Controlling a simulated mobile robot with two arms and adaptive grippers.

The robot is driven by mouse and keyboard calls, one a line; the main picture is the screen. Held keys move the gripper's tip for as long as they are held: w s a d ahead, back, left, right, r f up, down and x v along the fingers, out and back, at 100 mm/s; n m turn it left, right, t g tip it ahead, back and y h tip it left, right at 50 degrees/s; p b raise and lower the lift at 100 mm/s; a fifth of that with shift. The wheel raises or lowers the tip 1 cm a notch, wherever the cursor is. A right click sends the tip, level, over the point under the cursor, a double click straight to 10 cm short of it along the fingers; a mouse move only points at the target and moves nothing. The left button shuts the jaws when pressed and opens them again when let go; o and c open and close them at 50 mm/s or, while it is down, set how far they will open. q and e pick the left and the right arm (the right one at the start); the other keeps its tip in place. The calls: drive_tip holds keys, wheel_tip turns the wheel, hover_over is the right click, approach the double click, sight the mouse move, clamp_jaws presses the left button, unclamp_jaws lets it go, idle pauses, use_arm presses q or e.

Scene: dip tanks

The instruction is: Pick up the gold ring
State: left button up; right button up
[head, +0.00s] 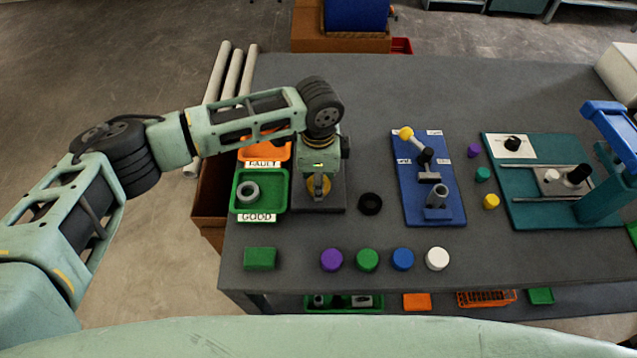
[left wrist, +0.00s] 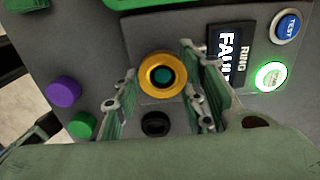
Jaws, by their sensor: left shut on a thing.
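The gold ring (left wrist: 150,88) is between the two fingers of my left gripper (left wrist: 160,84) in the left wrist view. Its centre shows a dark teal round part. In the head view the gold ring (head: 313,194) shows only partly beneath my left gripper (head: 318,184), over the grey test station plate (head: 335,205). The left gripper is shut on the ring. I cannot tell whether the ring is clear of the station. My right gripper is in neither view.
The station's display (left wrist: 228,55) reads RING and a partly hidden FAULT-like word, beside a lit green button (left wrist: 270,75). The green GOOD tray (head: 240,204) holds a grey ring (head: 247,192); the orange FAULT tray (head: 262,152) is behind. A black ring (head: 370,204) lies right of the station.

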use_arm(q)
drive_tip(key=shift+s, duration=0.1)
clamp_jaws()
